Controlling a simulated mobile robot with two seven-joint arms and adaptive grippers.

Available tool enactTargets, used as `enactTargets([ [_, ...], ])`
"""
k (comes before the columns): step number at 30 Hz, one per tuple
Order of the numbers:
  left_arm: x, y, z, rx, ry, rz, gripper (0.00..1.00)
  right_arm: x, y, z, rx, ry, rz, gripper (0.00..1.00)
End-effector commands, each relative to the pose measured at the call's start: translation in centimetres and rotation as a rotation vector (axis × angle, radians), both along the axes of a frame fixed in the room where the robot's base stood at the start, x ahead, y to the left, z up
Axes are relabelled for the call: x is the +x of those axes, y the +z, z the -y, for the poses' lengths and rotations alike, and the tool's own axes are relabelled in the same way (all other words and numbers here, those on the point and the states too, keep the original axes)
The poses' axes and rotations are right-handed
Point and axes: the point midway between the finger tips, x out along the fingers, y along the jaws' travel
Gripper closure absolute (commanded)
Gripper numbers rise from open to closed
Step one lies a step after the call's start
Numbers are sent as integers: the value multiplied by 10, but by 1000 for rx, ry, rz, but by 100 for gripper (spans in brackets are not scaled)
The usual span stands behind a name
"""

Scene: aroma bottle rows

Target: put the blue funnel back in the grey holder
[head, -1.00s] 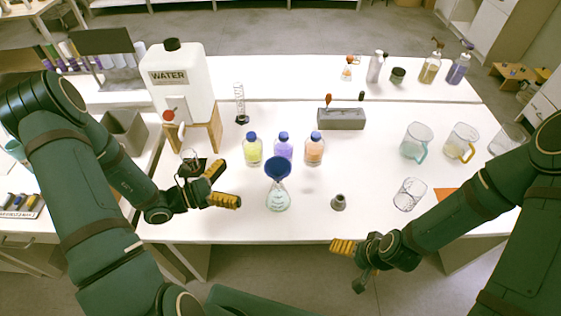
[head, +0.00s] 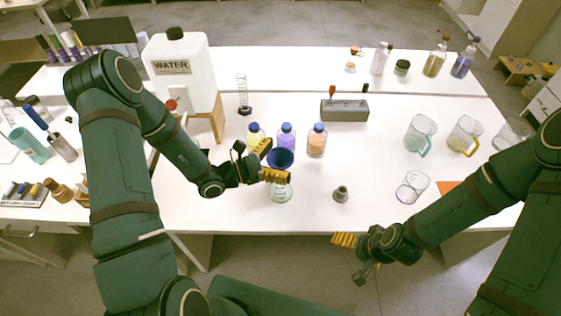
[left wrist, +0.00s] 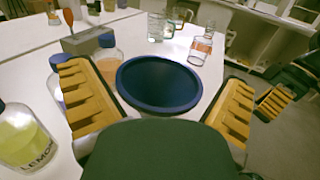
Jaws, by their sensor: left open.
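The blue funnel (head: 280,158) sits in the mouth of a clear conical flask (head: 281,192) on the white table. It also shows in the left wrist view (left wrist: 160,84) as a wide dark blue bowl. My left gripper (head: 271,161) is open at the funnel, with a yellow finger on either side of its rim; I cannot tell whether they touch it. A grey block (head: 344,110) with a red-handled tool in it stands behind. A small grey cone-shaped piece (head: 340,194) stands right of the flask. My right gripper (head: 345,240) is at the front table edge, its opening unclear.
Yellow, purple (head: 285,138) and orange (head: 316,142) bottles stand close behind the funnel. A water canister (head: 182,75) stands at the left. Table between the small cone and beaker is clear.

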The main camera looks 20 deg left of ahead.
Motion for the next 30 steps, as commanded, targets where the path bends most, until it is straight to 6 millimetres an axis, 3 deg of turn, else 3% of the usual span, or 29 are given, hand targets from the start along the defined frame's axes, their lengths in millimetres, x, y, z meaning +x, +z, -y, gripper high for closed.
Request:
enactTargets([
  [7, 2, 0, 2, 0, 1, 0, 0, 0, 0, 0, 0, 0, 0, 0],
  [8, 2, 0, 2, 0, 1, 0, 7, 0, 0, 0, 0, 0, 0, 0],
  [11, 1, 0, 2, 0, 1, 0, 42, 0, 0, 0, 0, 0, 0, 0],
  [12, 1, 0, 2, 1, 1, -1, 49, 0, 0, 0, 0, 0, 0, 0],
  [26, 1, -1, 1, 2, 1, -4, 53, 0, 0, 0, 0, 0, 0, 0],
  [30, 1, 7, 1, 2, 1, -2, 53, 0, 2, 0, 0, 0, 1, 0],
])
